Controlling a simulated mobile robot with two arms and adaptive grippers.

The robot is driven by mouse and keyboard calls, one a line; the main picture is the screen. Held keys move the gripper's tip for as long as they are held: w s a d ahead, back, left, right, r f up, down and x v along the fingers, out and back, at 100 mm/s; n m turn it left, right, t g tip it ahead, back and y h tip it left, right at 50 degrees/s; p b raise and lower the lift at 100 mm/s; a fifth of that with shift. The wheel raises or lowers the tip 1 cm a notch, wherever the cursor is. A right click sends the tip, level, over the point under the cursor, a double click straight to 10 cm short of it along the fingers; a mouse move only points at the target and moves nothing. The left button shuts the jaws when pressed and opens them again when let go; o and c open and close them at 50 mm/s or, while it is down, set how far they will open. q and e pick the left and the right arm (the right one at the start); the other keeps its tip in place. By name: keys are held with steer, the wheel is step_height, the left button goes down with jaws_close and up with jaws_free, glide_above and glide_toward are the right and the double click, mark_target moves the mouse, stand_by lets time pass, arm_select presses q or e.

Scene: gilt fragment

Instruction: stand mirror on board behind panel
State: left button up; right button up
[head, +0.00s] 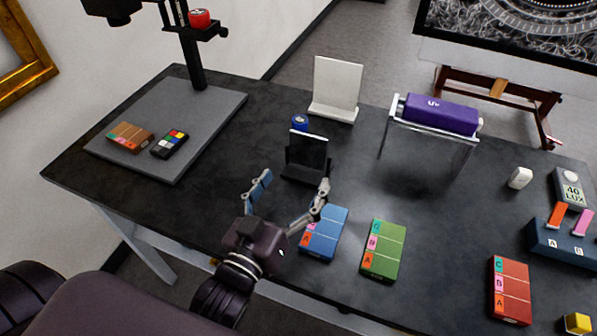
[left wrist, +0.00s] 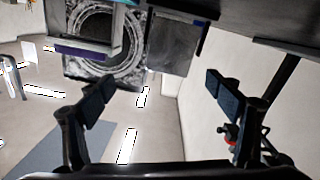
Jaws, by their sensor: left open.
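A small dark upright plate with a pale top edge (head: 308,148) stands in a black holder on the table; it may be the mirror, but I see no clear reflection. My left gripper (head: 290,192) is open and empty just in front of it, its two fingers spread apart. The fingers also show in the left wrist view (left wrist: 160,95) with nothing between them. A white upright panel (head: 337,85) on a white foot stands behind the dark plate. A flat grey board (head: 205,110) lies at the table's left, under a black column. My right gripper is out of view.
A blue block (head: 324,236), a green block (head: 384,250) and a red block (head: 511,290) lie along the front. A blue round item (head: 299,121) stands behind the dark plate. A purple roll (head: 440,114) rests on a metal frame. The grey board carries an orange block (head: 130,137) and a colour chart (head: 170,144).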

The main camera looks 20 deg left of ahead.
mark_target(308, 138)
arm_select(q)
step_height(308, 138, up, 3)
steer(key=w+d+n+h+p, duration=0.2)
steer(key=n+p, duration=0.4)
steer(key=n, duration=0.8)
steer(key=w+a+n+y+p, duration=0.1)
steer(key=w+n+p, duration=0.1)
steer(key=n, duration=0.4)
steer(key=w+a+n+y+p, duration=0.1)
steer(key=w+n+p, duration=0.1)
steer(key=w+n, duration=0.2)
steer(key=w+a+f+n+y+p, duration=0.1)
steer(key=w+n+p, duration=0.2)
steer(key=n, duration=0.6)
steer(key=shift+w+f+n, duration=0.1)
steer(key=shift+n, duration=0.2)
steer(key=shift+w+f, duration=0.1)
steer(key=shift+w, duration=0.25)
